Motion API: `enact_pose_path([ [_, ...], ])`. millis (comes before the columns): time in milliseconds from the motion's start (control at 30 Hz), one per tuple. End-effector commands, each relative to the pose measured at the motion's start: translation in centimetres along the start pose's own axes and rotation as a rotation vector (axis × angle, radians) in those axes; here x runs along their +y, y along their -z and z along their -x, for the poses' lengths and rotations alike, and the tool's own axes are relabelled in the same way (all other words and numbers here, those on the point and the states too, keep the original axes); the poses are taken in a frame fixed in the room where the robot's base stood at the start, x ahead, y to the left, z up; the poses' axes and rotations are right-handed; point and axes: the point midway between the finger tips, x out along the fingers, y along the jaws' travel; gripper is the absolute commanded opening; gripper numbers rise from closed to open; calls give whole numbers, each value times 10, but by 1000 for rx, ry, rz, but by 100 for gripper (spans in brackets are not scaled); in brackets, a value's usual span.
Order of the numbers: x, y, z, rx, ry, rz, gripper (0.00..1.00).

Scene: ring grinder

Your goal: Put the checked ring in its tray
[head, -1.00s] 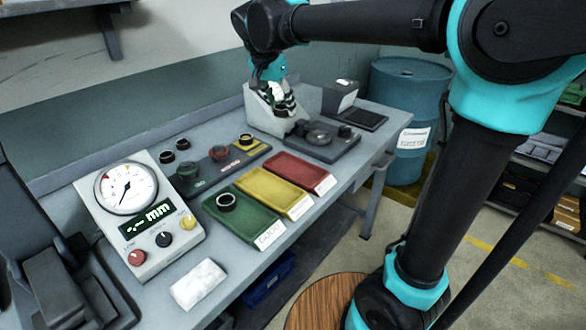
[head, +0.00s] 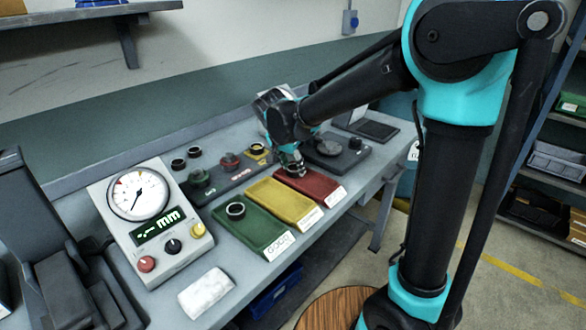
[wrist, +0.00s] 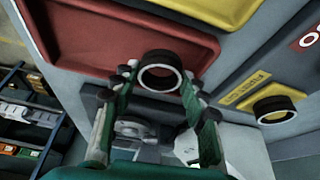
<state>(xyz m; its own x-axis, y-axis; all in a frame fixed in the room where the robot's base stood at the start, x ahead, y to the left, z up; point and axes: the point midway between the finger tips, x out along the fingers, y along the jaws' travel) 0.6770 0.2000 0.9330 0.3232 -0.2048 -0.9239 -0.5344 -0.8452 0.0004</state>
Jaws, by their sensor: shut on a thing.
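My gripper (head: 291,168) is above the far end of the red tray (head: 322,183) in the head view. In the wrist view my gripper (wrist: 160,88) has its green fingers shut on a black ring (wrist: 160,54) with a pale inner edge. The red tray's near edge shows just beyond that ring, and the ring looks clear of it. The yellow tray (head: 297,210) and the green tray (head: 250,228), labelled GOOD, lie to the left. Another dark ring (head: 229,211) lies in the green tray. My fingers largely hide the held ring in the head view.
A gauge box (head: 140,235) with a dial stands at left, a white cloth (head: 206,293) in front of it. A dark plate with coloured posts (head: 232,177) lies behind the trays. Two loose rings (head: 194,152) are at the back. A dark fixture (head: 345,155) stands right.

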Motion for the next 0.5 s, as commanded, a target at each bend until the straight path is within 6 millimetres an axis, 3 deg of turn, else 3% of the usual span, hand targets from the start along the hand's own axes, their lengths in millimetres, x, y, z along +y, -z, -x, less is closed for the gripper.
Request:
enact_pose_path([
  [467, 0, -4, -10, 0, 0, 0, 7],
  [500, 0, -4, -10, 0, 0, 0, 48],
])
